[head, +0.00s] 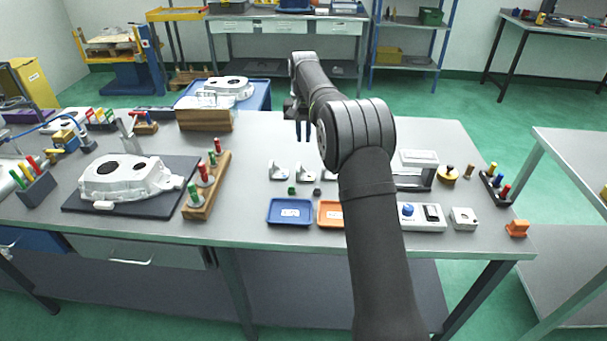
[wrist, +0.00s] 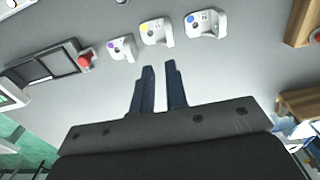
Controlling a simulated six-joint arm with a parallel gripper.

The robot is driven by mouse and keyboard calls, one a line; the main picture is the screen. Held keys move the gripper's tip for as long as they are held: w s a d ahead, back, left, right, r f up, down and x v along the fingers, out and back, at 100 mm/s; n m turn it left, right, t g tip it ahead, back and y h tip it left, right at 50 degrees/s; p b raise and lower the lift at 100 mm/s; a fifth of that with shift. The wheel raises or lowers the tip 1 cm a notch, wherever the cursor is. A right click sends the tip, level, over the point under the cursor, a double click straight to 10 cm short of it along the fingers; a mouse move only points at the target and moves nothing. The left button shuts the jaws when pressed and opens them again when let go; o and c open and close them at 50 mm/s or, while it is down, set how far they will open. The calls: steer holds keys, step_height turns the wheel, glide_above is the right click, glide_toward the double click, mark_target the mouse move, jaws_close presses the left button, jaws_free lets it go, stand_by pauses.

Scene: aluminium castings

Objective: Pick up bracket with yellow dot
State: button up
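Three light-grey cast brackets lie in a row in the wrist view. The bracket with the yellow dot (wrist: 157,34) is in the middle. The purple-dot bracket (wrist: 122,48) is to its left and the blue-dot bracket (wrist: 205,24) to its right. My gripper (wrist: 159,66) has its two dark fingers apart with nothing between them. The fingers point toward the row, with their tips short of the yellow-dot bracket in the picture. In the head view my gripper (head: 303,138) is above the bench behind the brackets.
A blue tray (head: 290,224) and a partly hidden orange tray (head: 330,224) lie in front of the brackets. A wooden peg stand (head: 207,196) is to the left. A red button (wrist: 84,60) is near the purple-dot bracket.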

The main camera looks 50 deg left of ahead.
steer(key=o, duration=0.4)
steer(key=t+y, duration=0.3)
glide_toward(298, 166)
steer(key=shift+m, duration=0.3)
steer(key=x, duration=1)
steer(key=shift+w+a+f, duration=0.15)
steer(key=shift+f, duration=0.2)
